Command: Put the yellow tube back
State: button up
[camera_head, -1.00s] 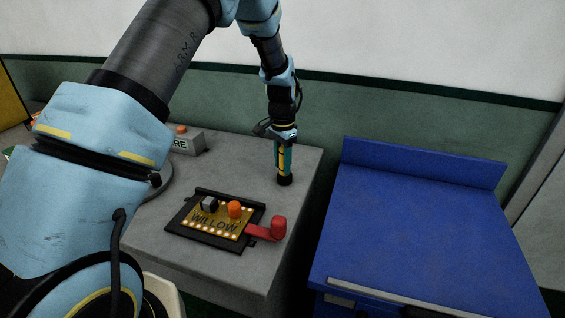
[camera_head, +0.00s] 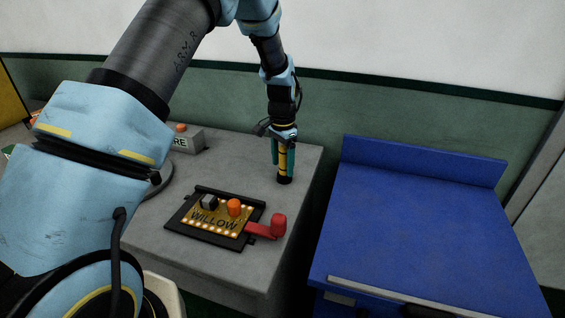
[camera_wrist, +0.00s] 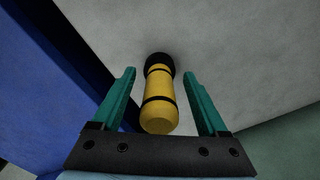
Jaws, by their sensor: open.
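The yellow tube (camera_head: 283,162) has black bands and a black end. It stands upright on the grey bench near its back right corner, its black end at the bench top. My gripper (camera_head: 282,155) points down over it with its teal fingers on either side. In the wrist view the yellow tube (camera_wrist: 159,95) lies between the open fingers of my gripper (camera_wrist: 160,92), with a gap on each side.
The grey bench (camera_head: 230,170) carries a black frame with a board marked WILLOW (camera_head: 214,217) and a red handle (camera_head: 270,228). A grey box (camera_head: 187,140) with an orange button stands behind. A blue cabinet (camera_head: 420,220) is at the right, past a gap.

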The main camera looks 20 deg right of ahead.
jog(key=shift+r, duration=0.1)
notch_tip(320, 180, up, 11)
jog(key=b, duration=0.2)
jog(key=shift+f+b, duration=0.2)
jog(key=shift+b, duration=0.15)
dwell(0.8)
jog(key=a+r+n, duration=0.1)
jog(key=a+n, duration=0.6)
jog(key=a, duration=1.4)
jog(key=s+a+n+t, duration=0.1)
jog(key=s+a+n, duration=0.6)
jog(key=s+a, duration=0.4)
jog(key=a+f, duration=0.1)
jog(key=a, duration=0.3)
jog(key=shift+s+t, duration=0.15)
jog(key=shift+t, duration=0.15)
